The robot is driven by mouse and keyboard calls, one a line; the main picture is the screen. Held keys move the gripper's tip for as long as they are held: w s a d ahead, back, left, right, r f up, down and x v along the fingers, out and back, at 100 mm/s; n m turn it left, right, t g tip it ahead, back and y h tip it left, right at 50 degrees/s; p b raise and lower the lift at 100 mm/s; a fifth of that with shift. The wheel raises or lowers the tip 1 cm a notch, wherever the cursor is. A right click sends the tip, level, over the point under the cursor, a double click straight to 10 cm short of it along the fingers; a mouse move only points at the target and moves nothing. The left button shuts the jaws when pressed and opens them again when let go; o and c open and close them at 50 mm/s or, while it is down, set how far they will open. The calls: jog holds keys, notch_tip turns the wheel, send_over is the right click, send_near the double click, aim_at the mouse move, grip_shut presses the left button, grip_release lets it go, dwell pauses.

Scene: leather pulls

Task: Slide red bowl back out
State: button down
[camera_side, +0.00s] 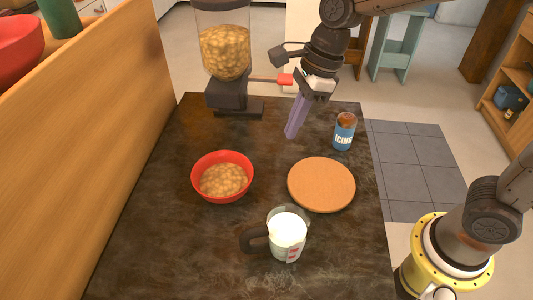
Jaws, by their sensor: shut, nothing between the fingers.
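A red bowl (198,193) with tan cereal-like pieces in it sits upright on the dark table, left of centre. It stands in front of a dispenser (224,50) filled with similar pieces, clear of its base. My gripper (292,134) points down over the back of the table, to the right of the dispenser. Its fingers are shut with nothing between them. It is behind and to the right of the bowl, apart from it.
A round wooden board (321,184) lies right of the bowl. A measuring cup of white liquid (287,236) stands in front. An icing jar (344,132) is near the right edge. The dispenser's red-tipped lever (284,79) reaches towards my gripper. A wooden partition (100,130) borders the left.

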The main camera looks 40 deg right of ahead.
aim_at(250, 166)
jog(key=x, duration=1)
jog(key=shift+s+f, duration=0.1)
jog(key=shift+w+a, duration=0.3)
jog(key=shift+a, duration=0.3)
jog(key=shift+w+a, duration=0.3)
jog(key=shift+a, duration=0.3)
jog(key=shift+w+a, duration=0.3)
jog(key=shift+a, duration=0.3)
jog(key=shift+w+a, duration=0.2)
jog(key=shift+a, duration=0.35)
jog(key=shift+w+a, duration=0.25)
jog(key=shift+a, duration=0.35)
jog(key=shift+d, duration=0.15)
